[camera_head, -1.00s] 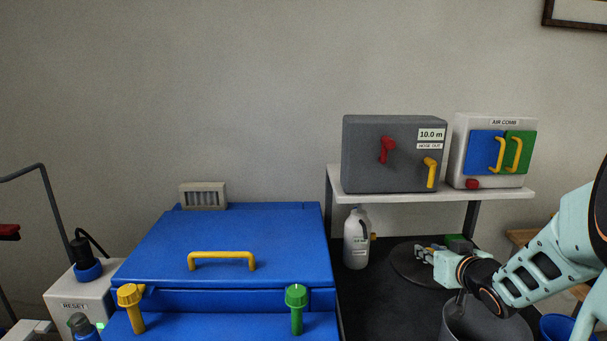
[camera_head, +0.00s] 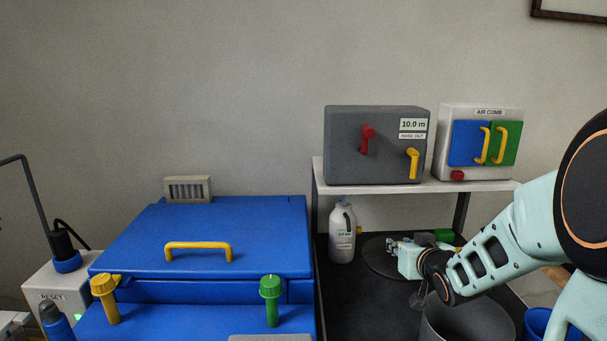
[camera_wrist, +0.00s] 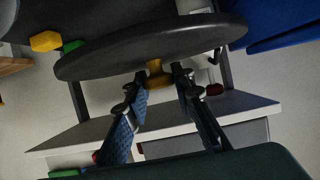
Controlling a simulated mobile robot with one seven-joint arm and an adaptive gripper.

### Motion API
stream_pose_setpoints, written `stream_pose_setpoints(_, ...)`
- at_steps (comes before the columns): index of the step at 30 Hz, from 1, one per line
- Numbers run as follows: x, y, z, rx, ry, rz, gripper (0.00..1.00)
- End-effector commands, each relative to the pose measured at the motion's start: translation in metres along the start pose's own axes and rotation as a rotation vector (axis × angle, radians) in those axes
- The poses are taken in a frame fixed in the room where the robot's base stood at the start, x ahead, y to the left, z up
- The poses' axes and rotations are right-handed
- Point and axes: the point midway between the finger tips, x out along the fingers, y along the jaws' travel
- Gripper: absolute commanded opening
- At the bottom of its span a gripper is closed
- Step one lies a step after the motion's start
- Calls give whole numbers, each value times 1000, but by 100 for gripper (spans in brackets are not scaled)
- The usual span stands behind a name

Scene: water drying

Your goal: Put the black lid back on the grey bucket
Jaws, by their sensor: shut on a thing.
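The black lid (camera_head: 376,262) is a round dark disc behind the bucket in the head view. In the wrist view the lid (camera_wrist: 150,45) spans the upper part, with a yellow knob (camera_wrist: 157,78) at its middle. My gripper (camera_head: 393,247) is shut on this knob; in the wrist view its fingertips (camera_wrist: 160,76) sit either side of it. The grey bucket (camera_head: 465,322) stands open at the lower right of the head view, nearer than the lid. My arm passes over the bucket's rim and hides part of it. Whether the lid touches the black surface is unclear.
A white bottle (camera_head: 342,235) stands close left of the lid. A green item (camera_head: 445,235) lies behind my gripper. A white shelf (camera_head: 400,189) with a grey box (camera_head: 375,145) overhangs behind. The blue chest (camera_head: 215,235) is left; a blue bucket (camera_head: 540,322) is right.

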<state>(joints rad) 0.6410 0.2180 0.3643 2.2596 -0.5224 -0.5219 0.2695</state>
Motion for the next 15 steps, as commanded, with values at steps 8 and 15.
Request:
stream_pose_setpoints(8, 13, -64, 29, 3, 0, 7, 0)
stream_pose_setpoints(15, 14, -104, 56, 5, 0, 15, 0)
